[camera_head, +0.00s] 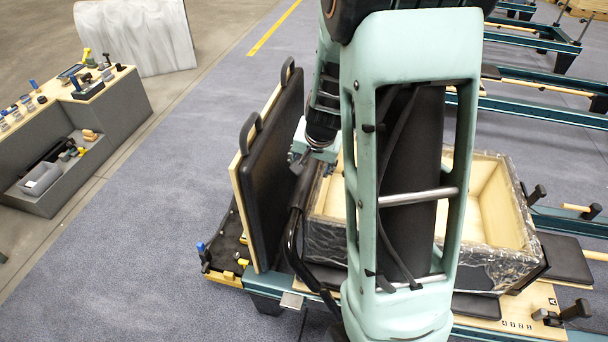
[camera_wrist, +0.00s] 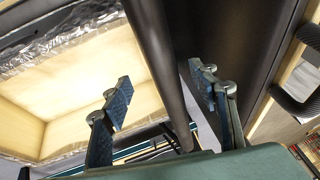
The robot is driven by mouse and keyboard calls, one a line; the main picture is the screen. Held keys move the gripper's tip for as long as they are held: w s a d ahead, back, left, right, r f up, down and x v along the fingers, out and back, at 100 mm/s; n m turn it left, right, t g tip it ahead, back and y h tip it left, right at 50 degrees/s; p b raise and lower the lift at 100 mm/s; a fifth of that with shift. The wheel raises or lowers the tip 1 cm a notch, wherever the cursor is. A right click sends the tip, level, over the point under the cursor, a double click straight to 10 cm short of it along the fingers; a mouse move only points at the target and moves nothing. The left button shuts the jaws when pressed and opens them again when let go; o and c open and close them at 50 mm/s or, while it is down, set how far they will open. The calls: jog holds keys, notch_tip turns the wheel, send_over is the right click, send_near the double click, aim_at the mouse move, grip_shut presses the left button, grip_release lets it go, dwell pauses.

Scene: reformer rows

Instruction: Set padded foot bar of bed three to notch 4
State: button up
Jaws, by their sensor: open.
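The padded foot bar (camera_head: 292,236) is a black curved bar rising at the left end of the nearest bed (camera_head: 480,328), beside an upright black padded board (camera_head: 272,165). In the wrist view the dark bar (camera_wrist: 163,65) runs between my two blue fingertips, touching neither visibly; its depth relative to them is hard to tell. My gripper (camera_wrist: 160,92) is open and empty. In the head view it (camera_head: 306,152) is small, near the top of the bar and partly hidden by my arm. The notches and the bar's lower support are not visible.
An open wooden box wrapped in shiny film (camera_head: 495,205) sits on the bed, right of the bar. A black tray (camera_head: 226,240) lies left of the board. A grey bench with small tools (camera_head: 110,105) stands far left. Open floor (camera_head: 150,220) lies between.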

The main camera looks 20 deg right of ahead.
aim_at(308, 175)
jog(key=b+x, duration=0.1)
jog(key=x, duration=0.8)
grip_shut()
